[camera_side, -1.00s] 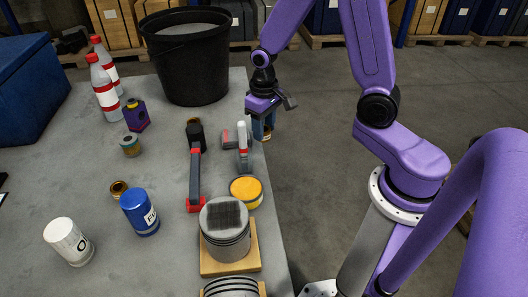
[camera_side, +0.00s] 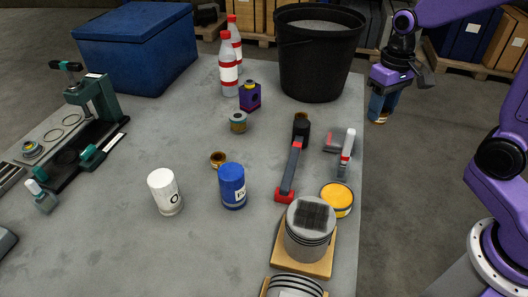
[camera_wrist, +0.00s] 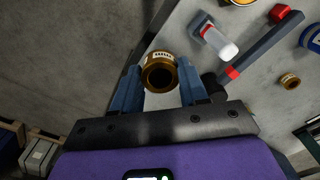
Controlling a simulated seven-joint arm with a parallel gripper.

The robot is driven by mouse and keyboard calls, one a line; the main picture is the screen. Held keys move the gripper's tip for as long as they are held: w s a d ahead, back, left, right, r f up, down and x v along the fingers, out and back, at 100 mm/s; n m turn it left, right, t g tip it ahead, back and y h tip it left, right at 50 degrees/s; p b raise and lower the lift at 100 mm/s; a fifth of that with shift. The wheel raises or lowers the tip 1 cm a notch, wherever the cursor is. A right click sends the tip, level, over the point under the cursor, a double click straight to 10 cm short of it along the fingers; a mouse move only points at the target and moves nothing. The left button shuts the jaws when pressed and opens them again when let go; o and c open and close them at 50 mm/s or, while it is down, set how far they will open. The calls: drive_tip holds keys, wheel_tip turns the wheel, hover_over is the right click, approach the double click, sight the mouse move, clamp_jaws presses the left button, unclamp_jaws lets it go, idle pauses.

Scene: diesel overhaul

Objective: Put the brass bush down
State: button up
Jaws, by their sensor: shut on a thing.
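The brass bush (camera_wrist: 159,72), a short hollow cylinder with a pale lettered band, sits between the two blue fingers of my gripper (camera_wrist: 158,88) in the wrist view. My gripper is shut on it. In the side view my gripper (camera_side: 383,106) hangs fingers-down beyond the table's right edge, to the right of the black bucket. Only the lower end of the bush (camera_side: 380,121) shows there, below the fingers. Bare floor appears behind it.
The grey table (camera_side: 255,270) holds a black bucket (camera_side: 316,65), a red-and-black hammer-like tool (camera_side: 290,170), a yellow-topped tin (camera_side: 337,199), a piston (camera_side: 310,232) on a wooden block, a blue can (camera_side: 232,187) and a small brass ring (camera_side: 218,159).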

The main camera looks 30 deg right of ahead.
wheel_tip(320, 180, up, 3)
drive_tip(key=shift+a+r, duration=0.1)
drive_tip(key=shift+r, duration=0.1)
drive_tip(key=w+a+n, duration=0.2)
drive_tip(key=a+n, duration=0.6)
drive_tip(key=n, duration=0.1)
drive_tip(key=w+a+n, duration=0.3)
drive_tip(key=a+n, duration=0.5)
drive_tip(key=a, duration=0.1)
drive_tip(key=f, duration=0.5)
drive_tip(key=shift+s+d+f, duration=0.1)
drive_tip(key=shift+d+f, duration=0.15)
